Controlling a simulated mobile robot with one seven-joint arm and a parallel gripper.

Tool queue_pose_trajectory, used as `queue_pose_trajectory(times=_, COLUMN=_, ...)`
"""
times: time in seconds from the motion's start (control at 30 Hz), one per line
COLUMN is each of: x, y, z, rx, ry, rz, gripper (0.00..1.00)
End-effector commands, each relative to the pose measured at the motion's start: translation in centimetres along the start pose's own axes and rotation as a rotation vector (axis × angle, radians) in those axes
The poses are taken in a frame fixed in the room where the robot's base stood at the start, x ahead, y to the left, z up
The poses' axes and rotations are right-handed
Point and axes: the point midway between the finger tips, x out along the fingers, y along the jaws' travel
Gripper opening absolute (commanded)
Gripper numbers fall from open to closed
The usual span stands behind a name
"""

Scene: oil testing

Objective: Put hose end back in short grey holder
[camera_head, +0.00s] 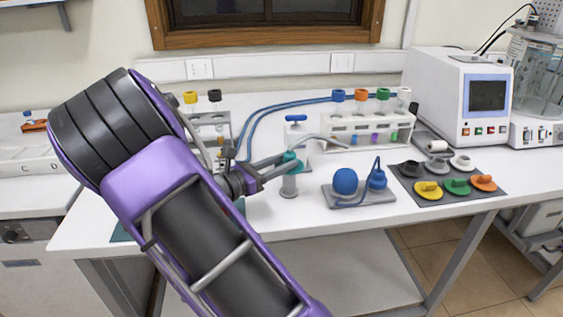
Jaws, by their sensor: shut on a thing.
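The short grey holder (289,186) is a small upright cylinder on the white table, in the middle of the head view. My gripper (290,164) reaches in from the left with its fingers right above this holder. It is shut on the teal hose end (292,157), which is partly covered by the fingers. A thin pale hose (318,137) arches from the hose end to the right. The hose end is directly over or in the holder's top; I cannot tell whether it is seated or just above it.
A white stand with a blue handle (296,119) is close behind my gripper. A rack (348,123) with coloured-capped tubes stands behind right. A blue bulb (345,181) on a grey base sits right of the holder. Coloured lids lie on a dark mat (490,195). The front edge is near.

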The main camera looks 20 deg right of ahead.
Motion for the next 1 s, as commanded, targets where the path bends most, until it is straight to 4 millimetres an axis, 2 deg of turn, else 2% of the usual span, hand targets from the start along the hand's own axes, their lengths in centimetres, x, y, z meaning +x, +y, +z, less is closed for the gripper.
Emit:
queue_pose_trajectory(times=0.07, x=0.0, y=0.0, z=-0.2, rx=0.0, ry=0.0, rz=0.0, gripper=0.0)
queue_pose_trajectory(times=0.1, x=0.0, y=0.0, z=-0.2, rx=0.001, ry=0.0, rz=0.0, gripper=0.44)
queue_pose_trajectory(times=0.17, x=0.0, y=0.0, z=-0.1, rx=0.001, ry=0.0, rz=0.0, gripper=0.53)
queue_pose_trajectory(times=0.5, x=-0.3, y=0.0, z=-0.1, rx=0.0, ry=0.001, rz=0.001, gripper=0.53)
queue_pose_trajectory(times=1.0, x=-4.2, y=0.1, z=0.0, rx=0.001, ry=0.001, rz=0.002, gripper=0.53)
